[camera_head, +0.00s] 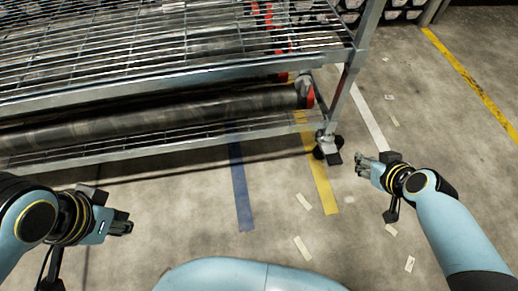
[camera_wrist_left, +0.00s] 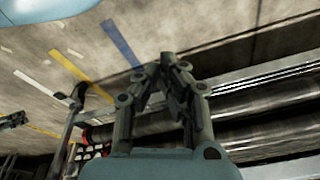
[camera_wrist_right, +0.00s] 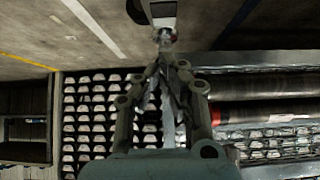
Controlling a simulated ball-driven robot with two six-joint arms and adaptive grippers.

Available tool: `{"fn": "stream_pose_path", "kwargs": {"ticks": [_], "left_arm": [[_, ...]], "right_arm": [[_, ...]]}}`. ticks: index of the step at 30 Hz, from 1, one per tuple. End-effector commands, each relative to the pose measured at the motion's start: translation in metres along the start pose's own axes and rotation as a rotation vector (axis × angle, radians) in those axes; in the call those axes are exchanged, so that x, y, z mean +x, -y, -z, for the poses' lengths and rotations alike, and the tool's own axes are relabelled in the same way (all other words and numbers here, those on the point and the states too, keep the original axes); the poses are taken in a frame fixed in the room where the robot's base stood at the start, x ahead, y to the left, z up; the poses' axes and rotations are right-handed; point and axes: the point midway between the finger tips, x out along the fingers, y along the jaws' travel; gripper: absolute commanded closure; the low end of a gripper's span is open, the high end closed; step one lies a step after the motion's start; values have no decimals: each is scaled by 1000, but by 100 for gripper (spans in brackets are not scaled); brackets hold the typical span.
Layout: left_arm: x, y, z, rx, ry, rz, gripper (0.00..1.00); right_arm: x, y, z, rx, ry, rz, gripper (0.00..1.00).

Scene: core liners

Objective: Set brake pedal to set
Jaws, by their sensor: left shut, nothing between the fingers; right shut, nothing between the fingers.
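The brake pedal (camera_head: 334,158) is a small dark tab on the caster (camera_head: 325,143) under the rack's near right post. The caster shows near the top of the right wrist view (camera_wrist_right: 165,36), ahead of my right fingers. My right gripper (camera_head: 361,163) is shut and empty, just right of the pedal, with a small gap in the head view. My left gripper (camera_head: 128,228) is shut and empty over the floor at lower left, well away from the caster. I cannot tell the pedal's exact setting.
The metal rack (camera_head: 180,90) with wire shelves holds long dark core liners (camera_head: 150,118) with red ends. Blue (camera_head: 240,185) and yellow (camera_head: 318,170) tape and paper scraps lie on the floor. The floor in front of the rack is mostly clear.

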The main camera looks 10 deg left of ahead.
Motion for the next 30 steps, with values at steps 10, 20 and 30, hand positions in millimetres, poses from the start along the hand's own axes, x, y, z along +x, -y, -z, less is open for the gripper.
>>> {"fn": "stream_pose_path", "kwargs": {"ticks": [10,20,30], "left_arm": [[-10,-3,3,5,-1,-5,100],[-13,-5,8,5,-18,-9,100],[-18,-14,30,2,-172,-25,100]], "right_arm": [[16,0,17,-26,-49,14,100],[26,1,14,-24,-45,15,100],[81,2,14,-23,-42,15,100]]}}
